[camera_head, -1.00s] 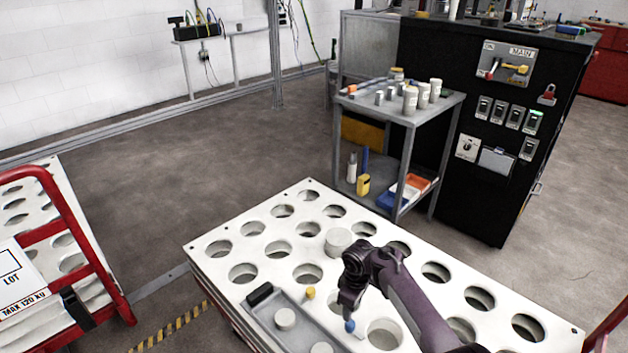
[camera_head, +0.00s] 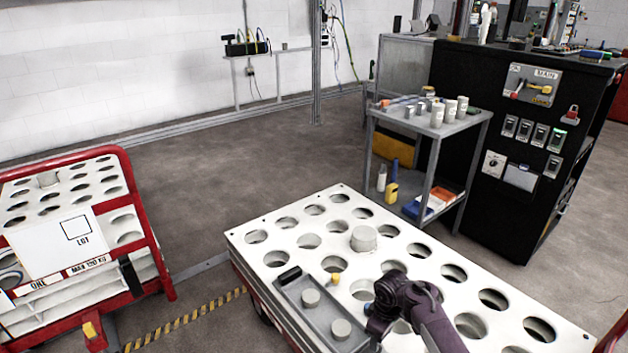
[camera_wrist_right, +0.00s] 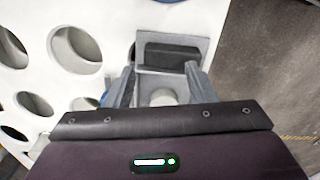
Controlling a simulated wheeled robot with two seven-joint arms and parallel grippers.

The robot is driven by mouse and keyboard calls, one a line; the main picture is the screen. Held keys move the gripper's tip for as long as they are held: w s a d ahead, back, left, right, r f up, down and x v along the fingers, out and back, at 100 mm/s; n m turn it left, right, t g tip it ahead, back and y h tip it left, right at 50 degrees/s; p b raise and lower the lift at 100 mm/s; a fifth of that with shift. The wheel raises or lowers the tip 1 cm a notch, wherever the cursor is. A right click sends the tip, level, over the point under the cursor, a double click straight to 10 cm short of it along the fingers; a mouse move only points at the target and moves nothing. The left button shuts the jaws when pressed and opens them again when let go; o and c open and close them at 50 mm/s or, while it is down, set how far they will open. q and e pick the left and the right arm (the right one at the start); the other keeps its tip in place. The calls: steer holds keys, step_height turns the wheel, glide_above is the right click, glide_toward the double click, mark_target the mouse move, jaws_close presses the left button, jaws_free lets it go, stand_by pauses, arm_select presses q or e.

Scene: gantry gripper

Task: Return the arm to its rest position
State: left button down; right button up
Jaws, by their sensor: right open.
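My right arm (camera_head: 432,318) comes in from the bottom right in the head view, over the white board with round holes (camera_head: 290,218). Its gripper (camera_wrist_right: 160,88) shows in the right wrist view with two grey fingers apart and nothing held between them. Beyond and between the fingers lie the grey tray (camera_wrist_right: 198,45) with a black block and a pale round piece (camera_wrist_right: 162,97). In the head view the fingertips are mostly hidden behind the wrist. My left gripper is not in view.
The grey tray (camera_head: 294,293) holds pale round pieces; a small yellow piece (camera_head: 335,279) is beside it. A white cylinder (camera_head: 363,238) stands on the board. A red-framed cart (camera_head: 140,215) is left, a grey side table (camera_head: 478,118) and black cabinet (camera_head: 480,165) behind.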

steer(key=s+r+m+t, duration=0.2)
steer(key=s+m, duration=0.2)
steer(key=s, duration=0.8)
steer(key=s+d+r+m+t, duration=0.15)
steer(key=s+r+m, duration=0.25)
steer(key=s+r, duration=1)
step_height(320, 180, down, 22)
steer(key=g, duration=0.1)
steer(key=s+d+f, duration=0.1)
steer(key=s+f, duration=0.3)
steer(key=f, duration=0.4)
steer(key=s+f, duration=0.4)
steer(key=f, duration=0.3)
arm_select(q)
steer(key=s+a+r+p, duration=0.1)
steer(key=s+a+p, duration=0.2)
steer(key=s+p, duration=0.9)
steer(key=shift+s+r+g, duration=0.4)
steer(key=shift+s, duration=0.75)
arm_select(e)
steer(key=s+d+g, duration=0.1)
steer(key=s+d, duration=0.2)
steer(key=s, duration=1.2)
steer(key=shift+r+n+g, duration=0.25)
steer(key=shift+n+g, duration=0.05)
steer(key=shift+g, duration=0.05)
